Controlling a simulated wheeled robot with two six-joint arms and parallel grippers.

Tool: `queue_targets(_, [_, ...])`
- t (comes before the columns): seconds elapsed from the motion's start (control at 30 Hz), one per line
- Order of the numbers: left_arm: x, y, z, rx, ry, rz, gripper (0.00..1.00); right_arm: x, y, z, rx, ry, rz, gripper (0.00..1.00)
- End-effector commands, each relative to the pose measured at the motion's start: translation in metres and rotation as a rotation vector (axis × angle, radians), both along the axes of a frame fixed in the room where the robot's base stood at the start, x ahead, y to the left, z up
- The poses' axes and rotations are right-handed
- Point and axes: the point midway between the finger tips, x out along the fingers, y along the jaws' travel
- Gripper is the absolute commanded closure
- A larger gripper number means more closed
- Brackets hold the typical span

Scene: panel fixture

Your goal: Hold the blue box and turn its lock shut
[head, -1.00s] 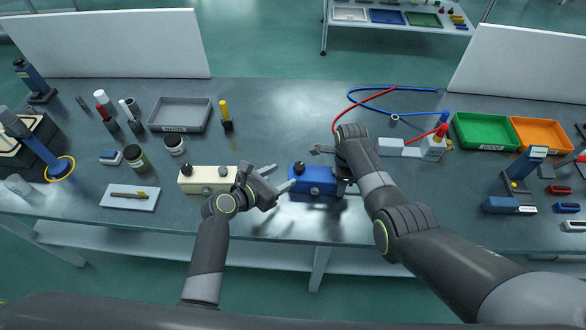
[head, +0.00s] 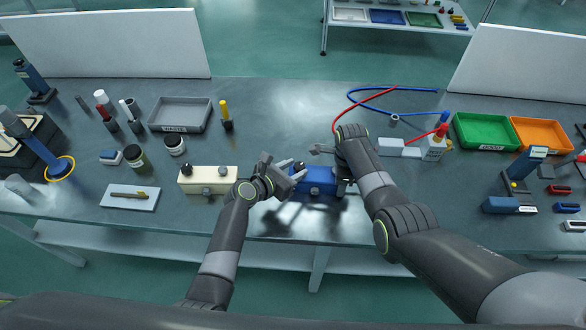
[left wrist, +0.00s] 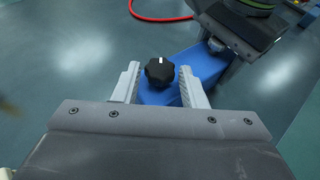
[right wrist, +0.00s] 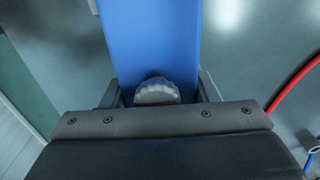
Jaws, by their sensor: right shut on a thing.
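The blue box (head: 320,176) sits on the bench, mostly behind my grippers in the head view. My right gripper (head: 342,180) is shut on the box's right end. In the right wrist view the box (right wrist: 150,40) runs between its fingers, with a ribbed grey knob (right wrist: 157,92) close to the palm. My left gripper (head: 293,169) is open at the box's left end. In the left wrist view a black knob (left wrist: 160,72) with a white mark stands between its fingers (left wrist: 157,82), with gaps on both sides. The white mark points roughly along the fingers.
A cream box (head: 207,181) with knobs stands just left of my left gripper. Red and blue hoses (head: 375,96) lie behind the blue box. A grey tray (head: 180,114) stands back left; green (head: 485,130) and orange (head: 540,133) trays stand right. The bench centre behind is clear.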

Motion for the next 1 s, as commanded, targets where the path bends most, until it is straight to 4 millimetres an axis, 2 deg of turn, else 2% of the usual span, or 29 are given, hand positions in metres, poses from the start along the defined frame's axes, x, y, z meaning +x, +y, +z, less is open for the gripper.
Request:
queue_targets(0.03, [-0.0001,0.0001,-0.0001,0.000,0.000,0.000,0.69,0.0003,0.0001,0.0004,0.000,-0.001,0.000,0.83])
queue_targets(0.2, [-0.0002,0.0003,-0.0001,0.000,0.000,0.000,0.91,0.0003,0.0001,0.0004,0.000,-0.001,0.000,0.83])
queue_targets(0.23, [-0.0001,0.0004,-0.0001,0.000,0.000,0.000,0.93,0.0003,0.0001,0.0004,0.000,-0.001,0.000,0.83])
queue_targets(0.57, [0.0014,0.0022,-0.0013,0.004,0.003,-0.055,0.93,0.0003,0.0000,0.0003,0.000,-0.001,0.001,0.83])
queue_targets(1.0, [0.0094,0.0085,-0.0018,0.007,0.005,-0.396,0.93,0.0001,0.0006,0.0005,0.001,0.000,0.003,0.83])
